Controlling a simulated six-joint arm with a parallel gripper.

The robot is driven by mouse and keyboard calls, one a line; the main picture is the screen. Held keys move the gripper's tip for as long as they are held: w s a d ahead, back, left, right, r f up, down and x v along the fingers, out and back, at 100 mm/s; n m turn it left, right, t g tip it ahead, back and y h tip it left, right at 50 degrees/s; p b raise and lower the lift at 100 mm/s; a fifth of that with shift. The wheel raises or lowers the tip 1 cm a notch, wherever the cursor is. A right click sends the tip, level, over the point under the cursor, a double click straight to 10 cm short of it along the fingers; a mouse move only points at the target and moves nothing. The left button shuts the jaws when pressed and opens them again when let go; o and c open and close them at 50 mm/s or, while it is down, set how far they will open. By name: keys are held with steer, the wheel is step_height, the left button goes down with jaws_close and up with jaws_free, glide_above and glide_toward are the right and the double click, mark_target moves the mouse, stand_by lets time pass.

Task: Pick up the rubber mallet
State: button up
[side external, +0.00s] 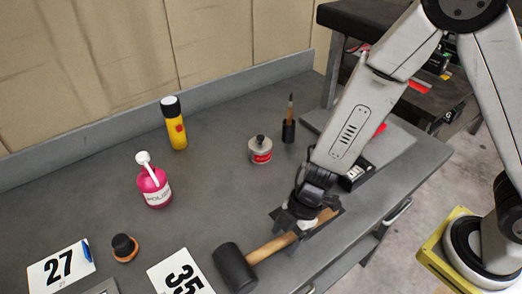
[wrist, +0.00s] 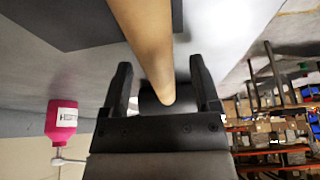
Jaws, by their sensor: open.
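The rubber mallet lies on the grey bench in the side view, with its black head (side external: 235,268) at lower left and its wooden handle (side external: 268,248) running up and right under my gripper (side external: 298,224). In the wrist view the handle (wrist: 148,45) runs down from the top edge between the two fingers of my gripper (wrist: 160,64). Its rounded end shows near the palm. The fingers are open, with visible gaps on both sides of the handle. The mallet head cannot be made out in the wrist view.
A pink polish bottle (side external: 155,188), a yellow flashlight (side external: 174,124), a small tin (side external: 260,150) and a brush (side external: 289,122) stand on the bench. An orange-black object (side external: 124,247) and number plates (side external: 62,270) lie left. The bench's front edge (side external: 385,222) is close to my gripper.

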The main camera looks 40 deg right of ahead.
stand_by(0.4)
jaws_close()
stand_by(1.3)
